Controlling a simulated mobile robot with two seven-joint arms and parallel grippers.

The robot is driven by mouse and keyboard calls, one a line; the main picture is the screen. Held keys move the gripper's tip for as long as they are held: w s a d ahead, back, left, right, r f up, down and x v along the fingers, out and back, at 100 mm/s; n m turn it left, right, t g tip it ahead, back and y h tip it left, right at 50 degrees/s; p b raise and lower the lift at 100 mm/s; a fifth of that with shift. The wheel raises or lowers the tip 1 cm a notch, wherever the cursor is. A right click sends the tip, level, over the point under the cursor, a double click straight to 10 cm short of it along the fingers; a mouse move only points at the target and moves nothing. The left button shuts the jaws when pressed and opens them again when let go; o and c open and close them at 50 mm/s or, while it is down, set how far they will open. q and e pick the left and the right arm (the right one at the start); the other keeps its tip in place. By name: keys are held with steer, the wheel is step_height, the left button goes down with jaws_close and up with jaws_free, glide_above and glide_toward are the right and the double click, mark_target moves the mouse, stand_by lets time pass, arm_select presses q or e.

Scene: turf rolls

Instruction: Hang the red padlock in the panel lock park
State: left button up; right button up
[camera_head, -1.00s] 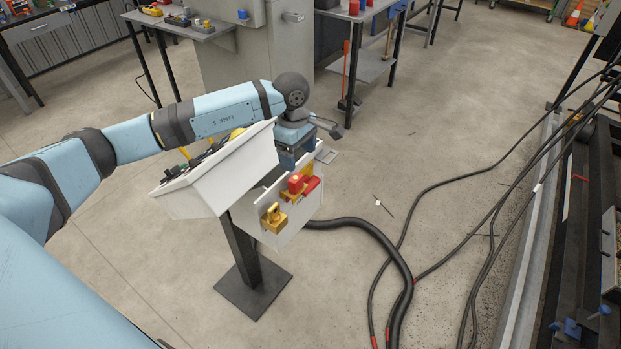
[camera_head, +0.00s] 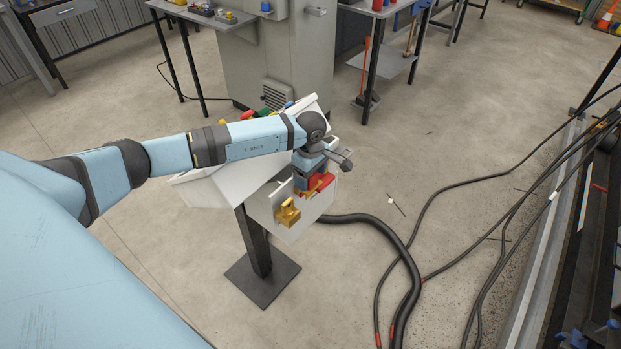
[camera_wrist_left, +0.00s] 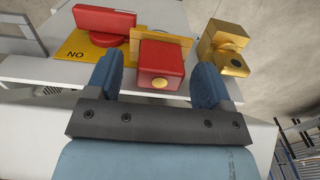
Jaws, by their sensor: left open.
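The red padlock (camera_wrist_left: 161,64) hangs on the front of the white panel, between the two blue fingers of my left gripper (camera_wrist_left: 155,80) in the left wrist view. The fingers are open, with a gap on both sides of it. In the head view the left gripper (camera_head: 305,182) is at the panel's front face and mostly hides the padlock. A brass padlock (camera_head: 287,211) hangs to the left on the same face; in the wrist view it is at the upper right (camera_wrist_left: 224,48). I cannot tell which part is the lock park. The right gripper is out of view.
A red rotary handle (camera_wrist_left: 105,22) on a yellow plate (camera_wrist_left: 80,47) sits beside the red padlock. The white panel box (camera_head: 215,187) stands on a dark post with a floor plate (camera_head: 262,275). A thick black hose (camera_head: 405,265) runs across the floor to the right.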

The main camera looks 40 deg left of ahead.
arm_select(q)
step_height(320, 180, down, 2)
steer(key=c, duration=1)
steer(key=shift+c, duration=0.2)
steer(key=shift+r, duration=0.15)
